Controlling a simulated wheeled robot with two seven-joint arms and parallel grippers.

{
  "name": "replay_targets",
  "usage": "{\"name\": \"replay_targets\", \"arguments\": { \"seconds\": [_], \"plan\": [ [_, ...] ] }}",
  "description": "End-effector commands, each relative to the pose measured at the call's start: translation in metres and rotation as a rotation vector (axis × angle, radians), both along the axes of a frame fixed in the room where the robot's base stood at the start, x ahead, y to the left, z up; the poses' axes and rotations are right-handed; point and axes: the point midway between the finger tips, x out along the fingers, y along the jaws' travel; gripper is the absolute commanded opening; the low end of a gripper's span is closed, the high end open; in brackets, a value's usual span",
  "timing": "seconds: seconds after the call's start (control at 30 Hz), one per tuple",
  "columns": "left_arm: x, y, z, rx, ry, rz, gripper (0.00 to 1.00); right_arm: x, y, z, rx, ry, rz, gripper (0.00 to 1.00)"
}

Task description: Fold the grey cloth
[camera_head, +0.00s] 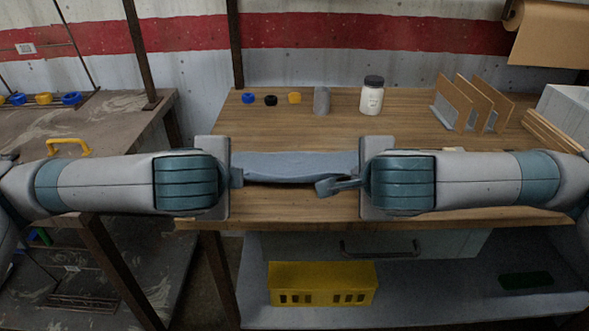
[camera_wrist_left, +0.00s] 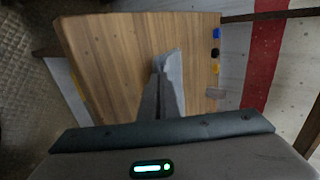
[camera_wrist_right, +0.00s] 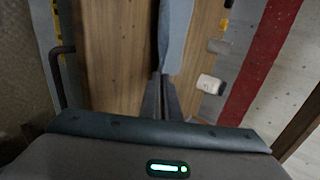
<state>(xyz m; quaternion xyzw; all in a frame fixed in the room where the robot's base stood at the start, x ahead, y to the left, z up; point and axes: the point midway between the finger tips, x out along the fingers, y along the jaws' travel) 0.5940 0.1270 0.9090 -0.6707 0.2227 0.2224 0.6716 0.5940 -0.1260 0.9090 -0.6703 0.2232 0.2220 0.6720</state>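The grey cloth (camera_head: 300,166) spans the gap between my two grippers over the wooden table. Its near edge hangs in a shallow sag, with a dark shadow under it. My left gripper (camera_head: 238,177) is at the cloth's left near corner. In the left wrist view its fingers are close together at the cloth (camera_wrist_left: 172,68). My right gripper (camera_head: 328,186) is at the right near corner. In the right wrist view its fingers are close together at the cloth's edge (camera_wrist_right: 172,35). Both look shut on the cloth. My wrists hide the cloth's sides.
The wooden table (camera_head: 420,125) holds a white jar (camera_head: 372,97), a grey cylinder (camera_head: 321,100), small coloured rings (camera_head: 270,100) and a wooden rack (camera_head: 470,105) at the back. A yellow crate (camera_head: 322,284) sits on the shelf below. The table strip behind the cloth is clear.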

Motion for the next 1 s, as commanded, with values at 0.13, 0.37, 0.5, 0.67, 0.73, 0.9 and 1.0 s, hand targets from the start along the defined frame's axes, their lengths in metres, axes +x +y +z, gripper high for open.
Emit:
{"name": "replay_targets", "arguments": {
  "seconds": [0.13,0.37,0.5,0.67,0.73,0.9,1.0],
  "plan": [
    [-0.0004,0.0001,-0.0024,-0.001,-0.019,0.001,0.0,-0.0005,0.0,-0.0026,0.001,-0.018,0.0,0.0],
    [-0.0005,0.0002,-0.0023,-0.001,-0.021,0.001,0.0,-0.0006,0.0,-0.0024,0.001,-0.021,0.001,0.0],
    [-0.0005,0.0002,-0.0023,-0.001,-0.02,0.001,0.21,-0.0005,0.0,-0.0024,0.001,-0.02,0.001,0.22],
    [-0.0005,0.0002,-0.0023,0.0,-0.02,0.0,0.34,-0.0005,0.0,-0.0024,0.001,-0.02,0.001,0.34],
    [-0.0005,0.0002,-0.0024,0.0,-0.02,0.0,0.34,-0.0005,0.0,-0.0025,0.001,-0.02,0.001,0.34],
    [-0.0005,0.0001,-0.0024,0.0,-0.02,0.0,0.34,-0.0005,0.0,-0.0025,0.001,-0.02,0.001,0.34],
    [-0.0009,0.0,-0.0005,-0.001,-0.02,0.001,0.34,-0.0008,0.0002,-0.0006,0.001,-0.02,0.001,0.34]
  ]
}}
